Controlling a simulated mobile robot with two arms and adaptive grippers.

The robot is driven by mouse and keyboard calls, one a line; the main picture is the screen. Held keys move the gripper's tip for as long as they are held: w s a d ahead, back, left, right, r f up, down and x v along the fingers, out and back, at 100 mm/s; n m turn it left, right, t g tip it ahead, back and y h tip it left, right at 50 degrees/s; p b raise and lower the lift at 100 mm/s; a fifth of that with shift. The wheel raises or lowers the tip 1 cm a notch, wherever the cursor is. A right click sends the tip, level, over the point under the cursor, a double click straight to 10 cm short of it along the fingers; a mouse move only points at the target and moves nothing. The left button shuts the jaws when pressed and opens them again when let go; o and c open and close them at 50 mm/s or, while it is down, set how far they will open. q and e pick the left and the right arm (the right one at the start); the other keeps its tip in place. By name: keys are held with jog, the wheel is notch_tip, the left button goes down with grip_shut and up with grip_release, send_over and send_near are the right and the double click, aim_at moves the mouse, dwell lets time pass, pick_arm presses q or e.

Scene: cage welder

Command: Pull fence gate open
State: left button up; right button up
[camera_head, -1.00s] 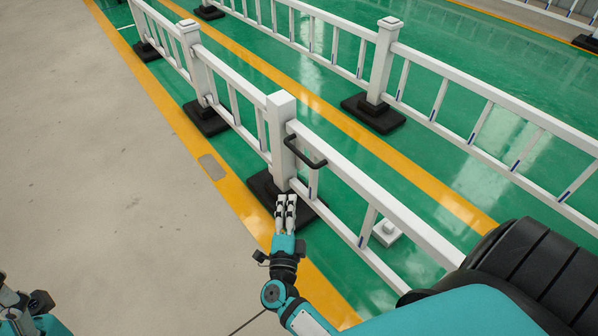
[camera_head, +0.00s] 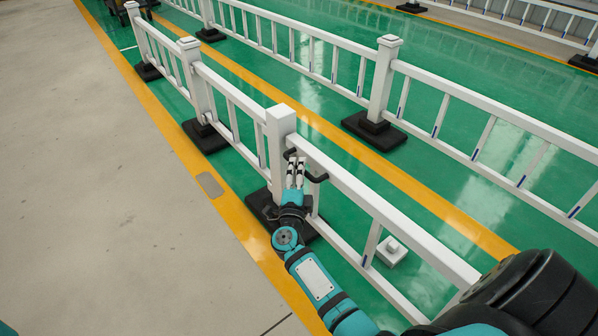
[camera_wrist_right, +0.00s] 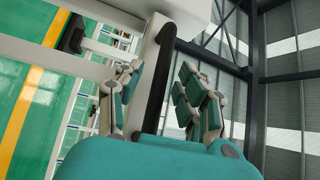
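The white fence gate (camera_head: 385,212) runs from the white post (camera_head: 281,140) toward the lower right in the head view. A black handle (camera_head: 319,179) is mounted on the gate near the post; my fingers hide its middle. My right gripper (camera_head: 296,166) is at the handle. In the right wrist view the black handle (camera_wrist_right: 155,85) stands between the two sets of fingers of my right gripper (camera_wrist_right: 160,98). The fingers are apart, with visible gaps to the handle, so the gripper is open around it. My left gripper is not in view.
A black post base (camera_head: 262,207) sits on the green floor under my right arm. A small white block (camera_head: 391,252) lies behind the gate. A second white fence (camera_head: 480,108) runs parallel farther back. Grey floor (camera_head: 110,220) on the left is clear.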

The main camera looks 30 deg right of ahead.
jog(key=shift+x, duration=0.75)
grip_shut()
